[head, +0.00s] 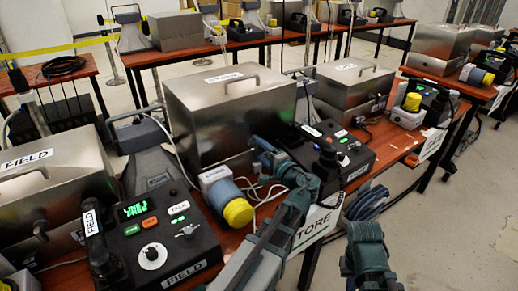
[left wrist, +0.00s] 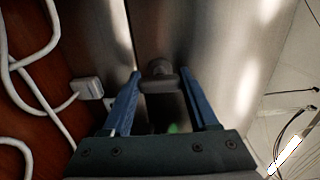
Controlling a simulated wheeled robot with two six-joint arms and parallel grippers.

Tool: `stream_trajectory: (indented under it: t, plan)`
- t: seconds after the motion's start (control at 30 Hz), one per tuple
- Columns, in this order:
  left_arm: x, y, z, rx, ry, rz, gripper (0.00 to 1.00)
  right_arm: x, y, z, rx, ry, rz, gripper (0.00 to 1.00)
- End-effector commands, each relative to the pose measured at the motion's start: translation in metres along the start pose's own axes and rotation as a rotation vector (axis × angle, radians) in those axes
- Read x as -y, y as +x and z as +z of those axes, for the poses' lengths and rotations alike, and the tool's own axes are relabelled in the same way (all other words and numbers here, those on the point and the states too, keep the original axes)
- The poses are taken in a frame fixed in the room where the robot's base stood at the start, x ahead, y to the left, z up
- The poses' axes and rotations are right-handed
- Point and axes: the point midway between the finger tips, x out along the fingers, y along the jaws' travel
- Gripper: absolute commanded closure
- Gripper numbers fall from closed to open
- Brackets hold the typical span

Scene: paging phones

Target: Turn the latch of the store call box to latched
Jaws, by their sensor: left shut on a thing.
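The store call box (head: 230,125) is a large brushed-metal box with a lid handle, in the middle of the head view. My left gripper (head: 262,150) reaches its front face near the right end. In the left wrist view the gripper (left wrist: 160,74) has its blue fingers on either side of the dark latch (left wrist: 160,70), shut on it. The latch stands at the seam between two metal faces; its exact angle is hard to tell. In the head view the gripper hides the latch. Part of my right arm (head: 368,252) shows at the lower right; its jaws cannot be made out.
The store phone (head: 325,145) stands right of the gripper. A grey device with a yellow cap (head: 238,212) and white cables lie close by on the left. The field phone (head: 150,245) and field call box (head: 60,200) stand further left. A STORE sign (head: 318,225) hangs at the table edge.

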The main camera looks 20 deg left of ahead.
Motion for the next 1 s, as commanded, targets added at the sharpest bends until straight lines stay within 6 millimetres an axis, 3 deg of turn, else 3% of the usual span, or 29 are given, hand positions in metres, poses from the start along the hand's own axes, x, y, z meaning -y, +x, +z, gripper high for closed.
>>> stream_trajectory:
  t: [0.53, 0.57, 0.6, 0.7, 1.0]
  plan:
    - [-0.0013, -0.0008, 0.0011, 0.001, -0.025, 0.004, 0.96, 0.0000, 0.0003, 0.0000, 0.000, 0.000, 0.000, 1.00]
    - [-0.0012, -0.0008, 0.0010, 0.001, -0.025, 0.004, 0.35, 0.0000, 0.0003, 0.0000, 0.000, 0.000, 0.000, 1.00]
    - [-0.0012, -0.0008, 0.0010, 0.001, -0.024, 0.004, 0.28, 0.0000, 0.0003, 0.0000, 0.000, 0.000, 0.000, 1.00]
    - [-0.0009, -0.0006, 0.0007, 0.000, -0.023, 0.003, 0.10, 0.0000, 0.0003, 0.0000, 0.000, 0.000, 0.000, 1.00]
    - [-0.0004, -0.0003, 0.0005, 0.000, -0.021, 0.001, 0.10, 0.0000, 0.0001, 0.0000, 0.000, 0.000, 0.000, 1.00]
